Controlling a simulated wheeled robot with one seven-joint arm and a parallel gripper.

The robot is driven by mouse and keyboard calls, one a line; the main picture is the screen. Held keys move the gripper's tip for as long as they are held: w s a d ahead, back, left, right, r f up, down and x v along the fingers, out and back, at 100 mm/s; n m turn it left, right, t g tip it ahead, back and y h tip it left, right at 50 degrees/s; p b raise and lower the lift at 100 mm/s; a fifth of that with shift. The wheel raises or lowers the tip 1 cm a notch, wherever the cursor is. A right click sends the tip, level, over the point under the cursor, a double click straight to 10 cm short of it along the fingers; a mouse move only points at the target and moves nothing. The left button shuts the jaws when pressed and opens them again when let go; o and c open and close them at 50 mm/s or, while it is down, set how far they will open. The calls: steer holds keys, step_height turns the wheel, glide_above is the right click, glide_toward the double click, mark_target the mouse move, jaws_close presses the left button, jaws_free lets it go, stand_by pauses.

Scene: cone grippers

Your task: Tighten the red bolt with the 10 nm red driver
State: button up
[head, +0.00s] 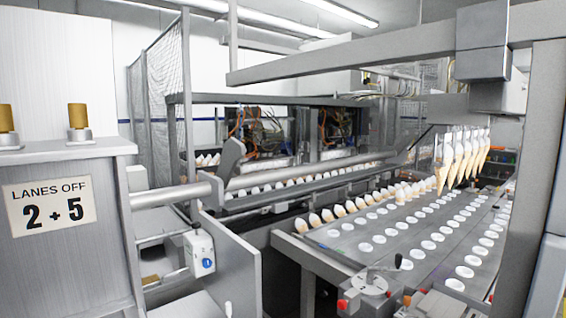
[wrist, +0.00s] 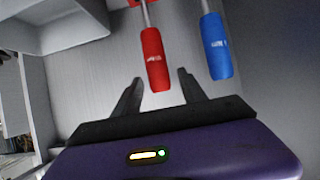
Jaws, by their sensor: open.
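In the wrist view the red driver (wrist: 155,62) shows its red handle, with small unreadable white print and a metal shaft running up out of the top of the picture. My gripper (wrist: 159,77) is open, and its two dark fingers point at the handle's lower end, one on either side of it in the picture. I see no grip on the handle, and the depth between them is hard to judge. In the head view I cannot make out my gripper or the red driver. I cannot pick out the red bolt with certainty in either view.
A blue driver (wrist: 216,46) is just right of the red one, close to my right finger. A grey tray-like part (wrist: 62,30) is at upper left. The head view shows a cone machine with a holed plate (head: 350,240), hanging cones (head: 460,155) and a "LANES OFF 2 + 5" sign (head: 49,205).

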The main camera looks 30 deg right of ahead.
jaws_close()
steer(key=shift+r+p, duration=2.4)
steer(key=shift+r, duration=0.7)
steer(key=shift+f, duration=0.1)
